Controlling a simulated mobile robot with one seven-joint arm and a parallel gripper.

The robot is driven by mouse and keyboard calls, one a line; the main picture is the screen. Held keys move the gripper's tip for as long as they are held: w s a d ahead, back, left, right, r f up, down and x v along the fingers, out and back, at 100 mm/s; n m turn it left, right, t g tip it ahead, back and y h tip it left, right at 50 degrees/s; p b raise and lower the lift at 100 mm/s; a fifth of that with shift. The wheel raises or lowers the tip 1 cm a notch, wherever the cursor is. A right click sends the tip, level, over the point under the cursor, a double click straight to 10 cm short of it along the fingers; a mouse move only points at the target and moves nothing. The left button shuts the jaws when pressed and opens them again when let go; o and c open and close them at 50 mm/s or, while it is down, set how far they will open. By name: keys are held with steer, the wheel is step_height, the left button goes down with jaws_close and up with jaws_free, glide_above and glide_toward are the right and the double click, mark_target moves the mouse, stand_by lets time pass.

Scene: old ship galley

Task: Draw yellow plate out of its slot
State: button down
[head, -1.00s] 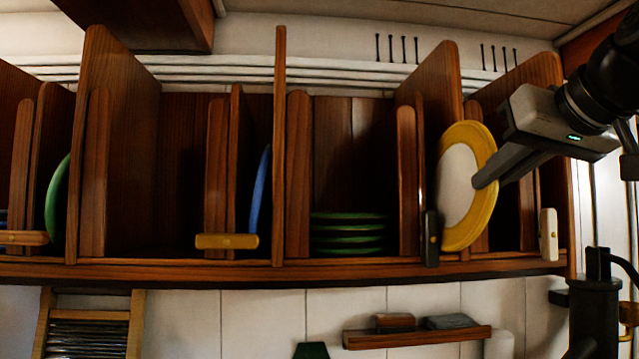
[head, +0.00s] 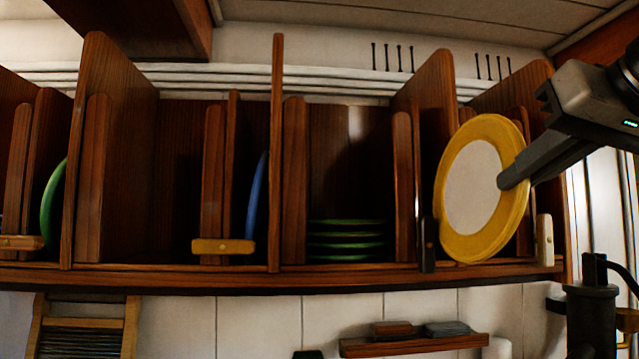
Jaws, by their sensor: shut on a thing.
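The yellow plate (head: 516,180) has a yellow rim and a pale centre and stands upright at the right end of the wooden rack (head: 330,277). It is turned with its face toward the camera, and its lower edge overlaps the shelf's front edge in the picture. My gripper (head: 507,181) reaches in from the right and is shut on the plate's right rim. The far finger is hidden behind the plate. The plate hides most of the slot behind it, so I cannot tell how much of it is still between the dividers.
A dark latch (head: 427,244) stands left of the plate and a white latch (head: 545,240) right of it. Stacked green plates (head: 346,241) lie in the middle bay. A blue plate (head: 257,196) and a green plate (head: 52,207) stand in slots further left.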

steer(key=s, duration=0.5)
steer(key=shift+d, duration=0.1)
stand_by(0.3)
